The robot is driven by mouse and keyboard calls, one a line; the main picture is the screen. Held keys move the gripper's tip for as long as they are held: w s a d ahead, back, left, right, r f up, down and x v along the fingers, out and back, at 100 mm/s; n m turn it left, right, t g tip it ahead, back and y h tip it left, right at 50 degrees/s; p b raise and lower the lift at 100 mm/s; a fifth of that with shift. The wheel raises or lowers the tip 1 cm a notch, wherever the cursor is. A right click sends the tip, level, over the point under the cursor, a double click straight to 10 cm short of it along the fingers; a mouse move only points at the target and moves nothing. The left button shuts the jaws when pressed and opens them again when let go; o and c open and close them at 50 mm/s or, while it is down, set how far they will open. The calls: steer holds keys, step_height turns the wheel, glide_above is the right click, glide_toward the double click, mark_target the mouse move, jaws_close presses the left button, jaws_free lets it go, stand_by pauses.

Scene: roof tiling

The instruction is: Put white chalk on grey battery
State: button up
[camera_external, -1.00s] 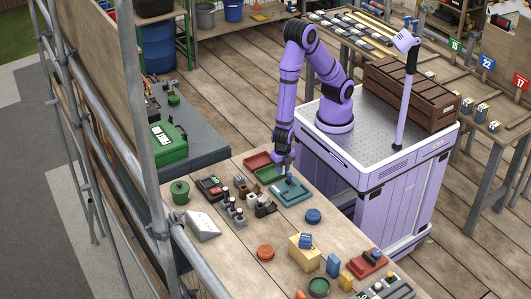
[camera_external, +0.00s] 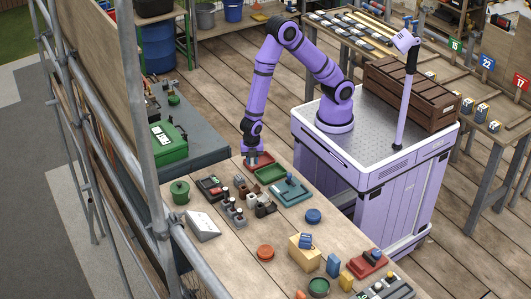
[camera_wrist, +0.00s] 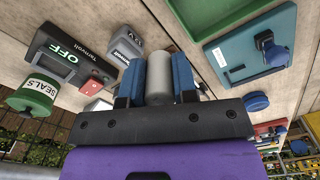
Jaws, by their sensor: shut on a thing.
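My gripper (camera_external: 253,160) is low over the left end of the table, at the red tray. In the wrist view its blue fingers (camera_wrist: 157,82) are shut on a pale grey-white cylinder (camera_wrist: 158,68), which I take for the white chalk. It stands between the two fingers, its lower part hidden by the gripper body. In the external view the chalk is too small to make out. I cannot pick out the grey battery for certain in either view.
The red tray (camera_external: 264,159), green tray (camera_external: 270,174) and teal tray (camera_external: 292,192) lie close together. Several small items crowd the table's front part.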

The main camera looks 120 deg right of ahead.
glide_above(239, 177)
steer(key=shift+s+d+f, duration=0.1)
steer(key=shift+s+f, duration=0.05)
steer(key=shift+f, duration=1.9)
steer(key=o, duration=0.9)
steer(key=shift+f, duration=0.15)
